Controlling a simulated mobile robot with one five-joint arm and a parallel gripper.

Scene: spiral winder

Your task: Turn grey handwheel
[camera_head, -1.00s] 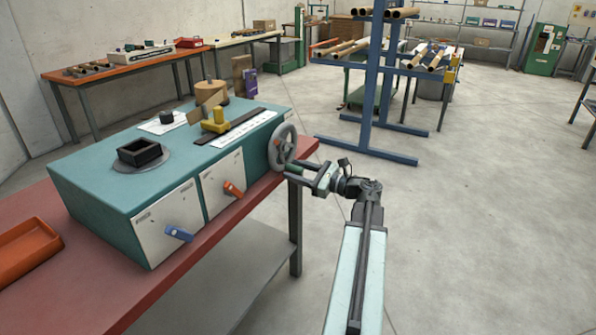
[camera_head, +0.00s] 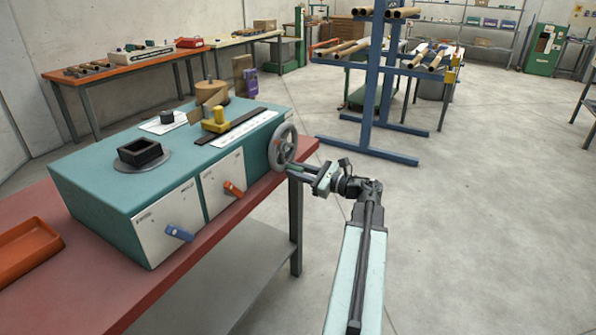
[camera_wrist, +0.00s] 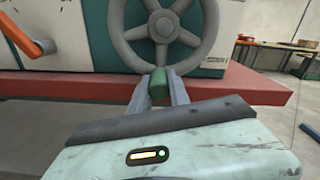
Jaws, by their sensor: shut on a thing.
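The grey spoked handwheel (camera_head: 294,139) is on the right end of the teal winder box (camera_head: 95,190). It also shows in the wrist view (camera_wrist: 207,40), seen face-on, with its hub near the top edge. My gripper (camera_head: 297,168) is at the wheel's lower rim. In the wrist view, my gripper (camera_wrist: 158,90) is shut on a short green handle (camera_wrist: 158,86) at the bottom of the wheel. Part of the handle is hidden between the fingers. An orange lever (camera_head: 234,188) and a blue lever (camera_head: 179,233) are on the box's front.
The box stands on a red-topped bench (camera_head: 185,262), with an orange tray (camera_head: 27,250) at left. On the box are a black square block (camera_head: 139,152), a yellow piece (camera_head: 215,124) and a brown cylinder (camera_head: 211,92). A blue rack (camera_head: 374,90) stands behind. The floor at right is clear.

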